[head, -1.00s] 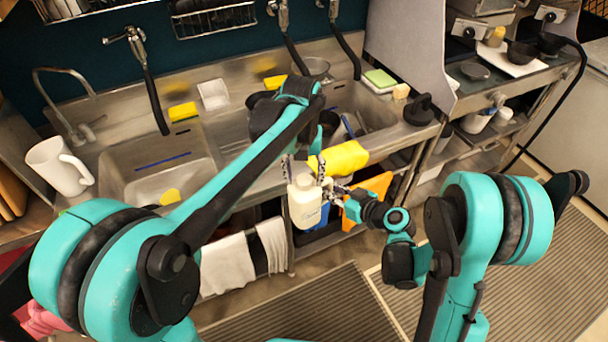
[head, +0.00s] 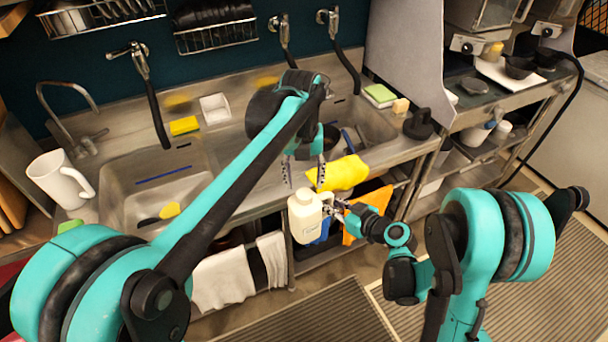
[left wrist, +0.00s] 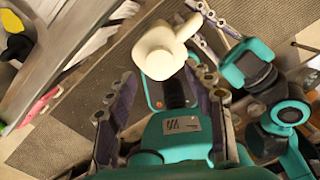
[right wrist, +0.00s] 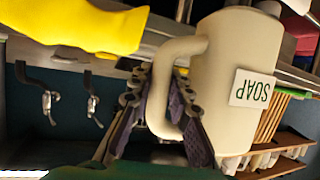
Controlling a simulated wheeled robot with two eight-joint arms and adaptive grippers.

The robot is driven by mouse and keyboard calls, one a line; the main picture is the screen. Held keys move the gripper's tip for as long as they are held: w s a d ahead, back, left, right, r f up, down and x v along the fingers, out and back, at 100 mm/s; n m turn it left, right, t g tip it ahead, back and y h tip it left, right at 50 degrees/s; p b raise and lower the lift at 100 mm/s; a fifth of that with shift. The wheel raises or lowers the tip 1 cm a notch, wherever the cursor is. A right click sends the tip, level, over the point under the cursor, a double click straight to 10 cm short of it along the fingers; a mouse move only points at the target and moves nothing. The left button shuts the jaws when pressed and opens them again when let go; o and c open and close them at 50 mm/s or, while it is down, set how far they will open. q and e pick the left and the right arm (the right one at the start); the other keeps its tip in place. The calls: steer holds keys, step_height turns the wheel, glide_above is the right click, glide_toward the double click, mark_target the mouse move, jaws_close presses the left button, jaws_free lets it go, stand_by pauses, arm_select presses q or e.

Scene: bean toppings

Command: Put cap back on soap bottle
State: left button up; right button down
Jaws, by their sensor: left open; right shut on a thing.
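The cream soap bottle (head: 307,222), a jug with a side handle, is held upright in front of the sink counter. Its SOAP label shows in the right wrist view (right wrist: 222,60). My right gripper (head: 330,208) is shut on its handle. My left gripper (head: 304,182) is open and empty, its fingers pointing down just above the bottle top. In the left wrist view the bottle's round cream top (left wrist: 159,64) shows near the open fingers, apart from them. I cannot tell whether that top is the cap or the bare neck. No separate cap is visible.
A yellow cloth (head: 343,173) hangs over the counter edge behind the bottle. A white pitcher (head: 60,178) stands at the left. Sponges (head: 184,125) lie along the counter back. White towels (head: 224,277) hang below. The floor in front is clear.

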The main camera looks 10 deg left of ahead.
arm_select(q)
steer(key=n, duration=0.6)
steer(key=shift+r, duration=0.25)
steer(key=n, duration=0.4)
steer(key=shift+r+n, duration=0.15)
steer(key=shift+n, duration=0.25)
steer(key=n, duration=0.4)
steer(key=shift+r+n, duration=0.15)
steer(key=shift+n, duration=0.25)
steer(key=n, duration=0.5)
steer(key=shift+r, duration=0.15)
steer(key=n, duration=0.4)
steer(key=shift+r+n, duration=0.2)
steer(key=shift+n, duration=0.1)
steer(key=n, duration=0.4)
steer(key=shift+r+n, duration=0.15)
steer(key=shift+n, duration=0.25)
steer(key=n, duration=0.4)
steer(key=shift+r+n, duration=0.15)
steer(key=shift+n, duration=0.25)
steer(key=n, duration=0.6)
steer(key=shift+r+n, duration=0.25)
steer(key=shift+n, duration=0.05)
steer(key=shift+f, duration=0.15)
